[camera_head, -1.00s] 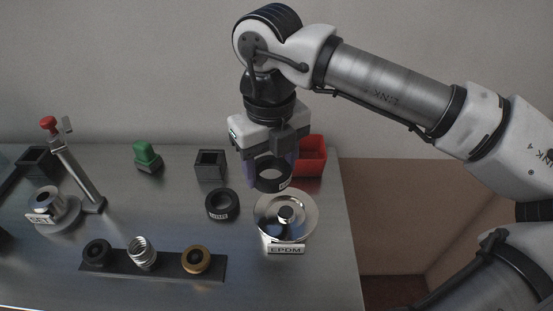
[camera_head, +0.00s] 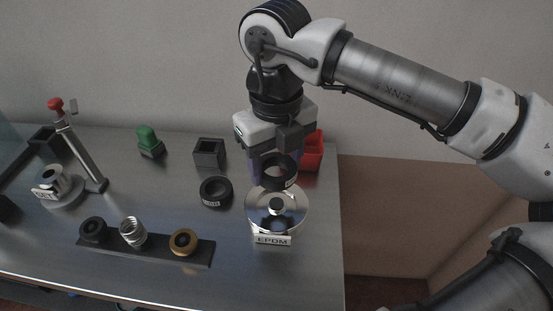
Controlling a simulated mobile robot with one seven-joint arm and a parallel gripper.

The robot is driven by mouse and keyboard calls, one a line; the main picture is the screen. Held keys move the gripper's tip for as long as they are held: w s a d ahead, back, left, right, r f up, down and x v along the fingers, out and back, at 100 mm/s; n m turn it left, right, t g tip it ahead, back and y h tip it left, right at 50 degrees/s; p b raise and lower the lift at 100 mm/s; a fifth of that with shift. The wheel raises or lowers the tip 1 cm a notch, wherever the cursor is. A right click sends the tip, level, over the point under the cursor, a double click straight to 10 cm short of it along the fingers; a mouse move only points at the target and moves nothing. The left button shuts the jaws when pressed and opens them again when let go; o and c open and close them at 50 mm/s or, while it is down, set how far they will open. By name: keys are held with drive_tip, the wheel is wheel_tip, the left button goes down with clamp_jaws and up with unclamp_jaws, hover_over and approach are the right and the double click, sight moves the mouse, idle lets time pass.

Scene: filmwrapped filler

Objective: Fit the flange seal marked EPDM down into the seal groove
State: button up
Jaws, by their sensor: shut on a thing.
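A black ring seal (camera_head: 279,172) with a small white label hangs between the fingers of my gripper (camera_head: 274,170), which is shut on it. The label's lettering is too small to read. The seal is above the back part of a round shiny metal flange (camera_head: 290,222) with a central hub, and appears apart from it. A plate reading EPDM (camera_head: 272,240) stands at the flange's front. The groove itself cannot be made out. A second black ring (camera_head: 216,192), with a white label that seems to read NBR, lies on the table left of the flange.
A dark rack (camera_head: 150,249) holds a black ring, a metal spring and a brass-coloured ring at the front. Behind are a black square box (camera_head: 209,152), a green item (camera_head: 149,140) and a red bin (camera_head: 313,155). A clamp post (camera_head: 83,152) stands at left. The table (camera_head: 300,280) is bare at front right.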

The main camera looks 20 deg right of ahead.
drive_tip(key=shift+f, duration=0.1)
drive_tip(key=b, duration=0.6)
hover_over(277, 203)
wheel_tip(277, 203, down, 6)
drive_tip(key=shift+r, duration=0.15)
drive_tip(key=shift+f+b, duration=1.25)
drive_tip(key=shift+b, duration=0.35)
idle(1.6)
drive_tip(key=o, duration=1)
drive_tip(key=shift+r, duration=0.1)
wheel_tip(277, 203, up, 14)
drive_tip(key=p, duration=0.9)
drive_tip(key=shift+a, duration=0.1)
